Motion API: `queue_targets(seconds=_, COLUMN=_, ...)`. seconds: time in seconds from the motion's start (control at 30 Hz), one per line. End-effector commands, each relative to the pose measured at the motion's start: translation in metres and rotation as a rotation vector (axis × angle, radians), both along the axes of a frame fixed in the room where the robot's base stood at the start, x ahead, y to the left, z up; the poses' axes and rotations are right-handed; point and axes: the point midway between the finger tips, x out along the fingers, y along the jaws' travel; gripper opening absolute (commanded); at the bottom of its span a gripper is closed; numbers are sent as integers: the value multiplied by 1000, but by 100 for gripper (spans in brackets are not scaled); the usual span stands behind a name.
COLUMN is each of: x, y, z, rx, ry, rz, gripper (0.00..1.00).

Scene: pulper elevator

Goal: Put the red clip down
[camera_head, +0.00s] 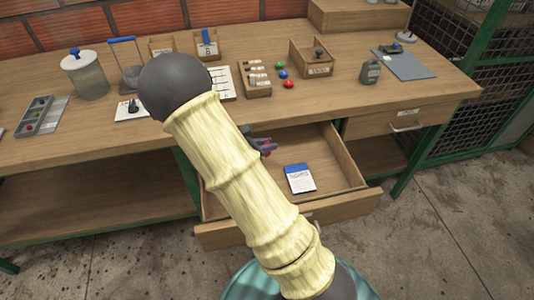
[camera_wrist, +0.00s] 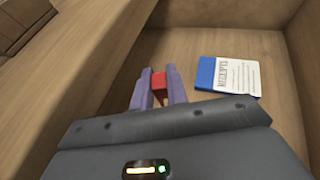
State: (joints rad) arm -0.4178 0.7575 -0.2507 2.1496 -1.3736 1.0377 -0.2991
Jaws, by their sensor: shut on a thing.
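My gripper (camera_wrist: 159,87) is shut on the red clip (camera_wrist: 159,80), which shows between the two purple-grey fingers in the wrist view. In the head view my gripper (camera_head: 265,146) is in or just above the left rear part of the open drawer (camera_head: 345,205), with a bit of red at its fingers. I cannot tell whether the clip touches the drawer floor. My arm hides part of the drawer in the head view.
A blue-and-white booklet (camera_head: 299,178) lies in the drawer, right of my gripper. The bench top (camera_head: 330,105) above holds a wooden block box (camera_head: 254,80), red, green and blue knobs, a small bin (camera_head: 311,58) and a grey bottle (camera_head: 370,71). Drawer floor around the booklet is clear.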

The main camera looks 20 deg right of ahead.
Motion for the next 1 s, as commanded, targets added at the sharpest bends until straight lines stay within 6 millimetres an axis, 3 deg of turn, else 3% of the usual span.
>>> queue_targets(seconds=0.23, x=0, y=0, z=-38, rx=-1, ry=3, rz=-1, gripper=0)
queue_targets(seconds=0.67, x=0, y=0, z=-44, rx=0, ry=1, rz=-1, gripper=0)
queue_targets(seconds=0.7, x=0, y=0, z=-44, rx=0, ry=0, rz=-1, gripper=17)
queue_targets(seconds=0.8, x=0, y=0, z=-44, rx=0, ry=0, rz=0, gripper=37)
queue_targets(seconds=1.0, x=0, y=0, z=-44, rx=0, ry=0, rz=0, gripper=37)
